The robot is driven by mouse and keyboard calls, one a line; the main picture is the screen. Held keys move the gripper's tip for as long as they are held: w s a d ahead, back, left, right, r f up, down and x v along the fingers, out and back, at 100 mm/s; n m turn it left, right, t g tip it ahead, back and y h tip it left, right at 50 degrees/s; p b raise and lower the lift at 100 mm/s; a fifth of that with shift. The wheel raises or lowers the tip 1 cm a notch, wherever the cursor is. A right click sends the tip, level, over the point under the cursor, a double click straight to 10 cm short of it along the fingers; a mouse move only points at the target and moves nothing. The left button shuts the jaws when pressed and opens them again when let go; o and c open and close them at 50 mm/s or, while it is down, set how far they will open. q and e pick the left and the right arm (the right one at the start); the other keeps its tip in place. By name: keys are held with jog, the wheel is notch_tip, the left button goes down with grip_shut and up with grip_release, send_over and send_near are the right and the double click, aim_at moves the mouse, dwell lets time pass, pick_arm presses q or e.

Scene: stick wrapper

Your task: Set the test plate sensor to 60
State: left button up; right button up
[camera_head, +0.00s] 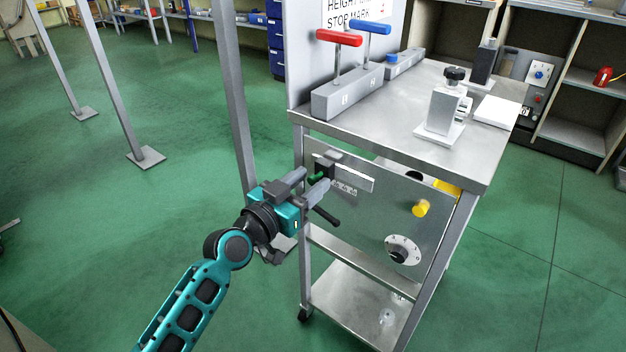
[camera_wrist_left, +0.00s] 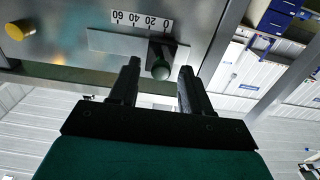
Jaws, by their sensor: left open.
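The metal test plate (camera_head: 380,210) is mounted upright on the front of a steel cart. A slider sensor with a dark block and green knob (camera_head: 318,177) sits at the left end of the plate's pale rail (camera_head: 355,180). In the left wrist view the scale (camera_wrist_left: 143,20) appears upside down, and the knob (camera_wrist_left: 161,69) is by the 0 end, away from 60. My left gripper (camera_head: 316,181) is open in front of the plate. In the left wrist view its fingertips (camera_wrist_left: 159,74) lie on either side of the knob, with gaps showing. My right gripper is out of view.
A yellow knob (camera_head: 421,208), a round dial (camera_head: 402,249) and a black handle (camera_head: 326,216) are on the plate's front. The cart top (camera_head: 400,130) carries a red-handled and blue-handled fixture (camera_head: 347,91) and a grey device (camera_head: 441,108).

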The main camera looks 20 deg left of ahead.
pick_arm(q)
jog(key=shift+x, duration=0.95)
grip_shut()
